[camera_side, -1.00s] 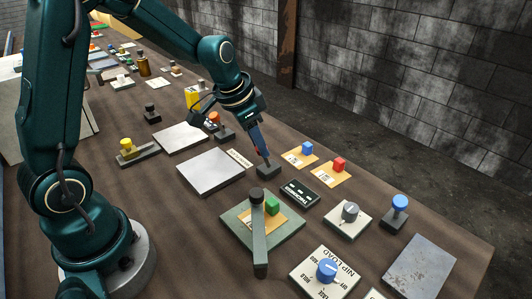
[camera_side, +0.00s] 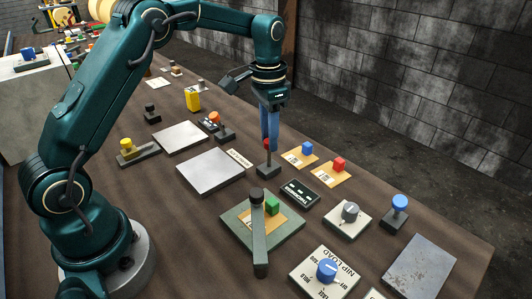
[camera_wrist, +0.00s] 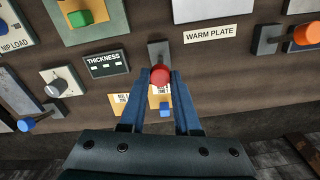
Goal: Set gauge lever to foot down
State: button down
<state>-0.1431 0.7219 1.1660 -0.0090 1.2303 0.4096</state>
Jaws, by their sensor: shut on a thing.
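The gauge lever's red knob (camera_side: 267,143) tops a short stem on a small dark base (camera_side: 268,172), beside the black THICKNESS display (camera_side: 300,194). In the side view the stem looks about upright. My gripper (camera_side: 269,146) points straight down from above, its blue fingers closed around the knob. In the wrist view the red knob (camera_wrist: 160,75) sits between the tips of my gripper (camera_wrist: 160,78), in front of the grey lever plate (camera_wrist: 158,50). No foot-down marking is readable.
Orange cards with a blue block (camera_side: 307,148) and a red block (camera_side: 339,164) lie right of the lever. A grey plate (camera_side: 211,171) is to its left. A green block (camera_side: 272,204) rests under a tall lever (camera_side: 259,240) in front. An orange-knobbed lever (camera_side: 215,118) stands behind.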

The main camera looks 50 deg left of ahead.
jog(key=shift+d, duration=0.1)
dwell(0.3)
jog(key=c, duration=0.6)
grip_release()
jog(key=shift+r, duration=0.1)
jog(key=shift+r, duration=2.5)
